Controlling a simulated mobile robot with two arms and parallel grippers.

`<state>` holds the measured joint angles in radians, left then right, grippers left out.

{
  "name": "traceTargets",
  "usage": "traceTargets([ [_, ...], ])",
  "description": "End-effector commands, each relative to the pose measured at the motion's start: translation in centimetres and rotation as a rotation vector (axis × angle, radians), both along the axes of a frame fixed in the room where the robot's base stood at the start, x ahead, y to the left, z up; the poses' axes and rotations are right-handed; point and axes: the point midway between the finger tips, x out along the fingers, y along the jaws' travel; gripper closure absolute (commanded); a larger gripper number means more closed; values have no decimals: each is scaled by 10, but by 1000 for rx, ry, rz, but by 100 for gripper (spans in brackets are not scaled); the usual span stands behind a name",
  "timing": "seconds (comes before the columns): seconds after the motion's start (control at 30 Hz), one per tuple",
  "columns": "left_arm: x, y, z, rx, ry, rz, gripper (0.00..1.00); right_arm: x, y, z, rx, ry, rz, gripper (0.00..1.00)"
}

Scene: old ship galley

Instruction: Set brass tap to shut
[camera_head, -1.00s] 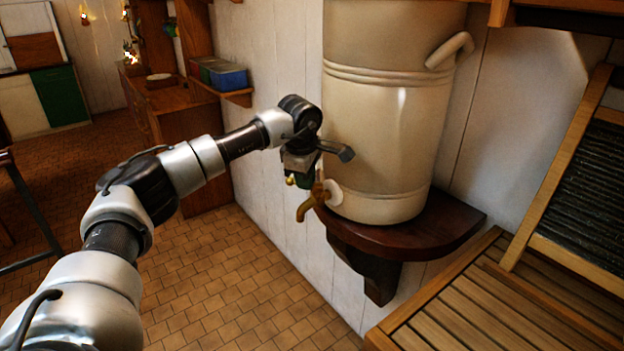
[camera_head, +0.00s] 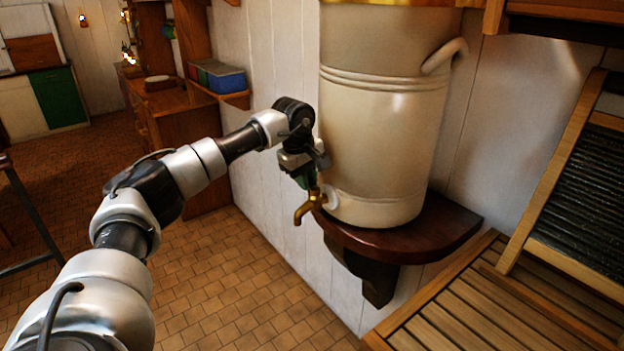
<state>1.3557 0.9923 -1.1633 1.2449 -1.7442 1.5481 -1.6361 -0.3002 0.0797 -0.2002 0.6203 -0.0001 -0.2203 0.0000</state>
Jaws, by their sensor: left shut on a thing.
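The brass tap (camera_head: 306,208) sticks out from the lower left side of a large cream urn (camera_head: 380,130), its spout bent down over the floor. My left gripper (camera_head: 303,177) is at the top of the tap, pointing down, and is shut on the tap's handle. The handle is mostly hidden by the gripper, so its angle cannot be made out. My right gripper is not in view.
The urn stands on a dark wooden wall shelf (camera_head: 440,232). A slatted wooden counter (camera_head: 500,300) with a ribbed board (camera_head: 590,190) is at the right. A blue box (camera_head: 222,78) sits on a ledge behind my arm. The tiled floor below the tap is clear.

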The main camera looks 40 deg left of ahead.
Motion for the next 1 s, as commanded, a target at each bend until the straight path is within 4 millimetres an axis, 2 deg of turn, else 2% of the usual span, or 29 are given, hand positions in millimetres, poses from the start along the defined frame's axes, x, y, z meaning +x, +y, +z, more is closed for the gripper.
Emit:
traceTargets([
  [0.4,-1,-3,-1,-4,3,-15,100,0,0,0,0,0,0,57],
  [0.43,-1,-3,-1,-4,3,-15,83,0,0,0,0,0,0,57],
  [0.57,-1,-2,-1,-4,3,-13,63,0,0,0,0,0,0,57],
  [0.87,-1,0,0,-1,1,-7,62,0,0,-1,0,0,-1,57],
  [1.0,-3,1,12,-1,-2,-7,62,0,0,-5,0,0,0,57],
])
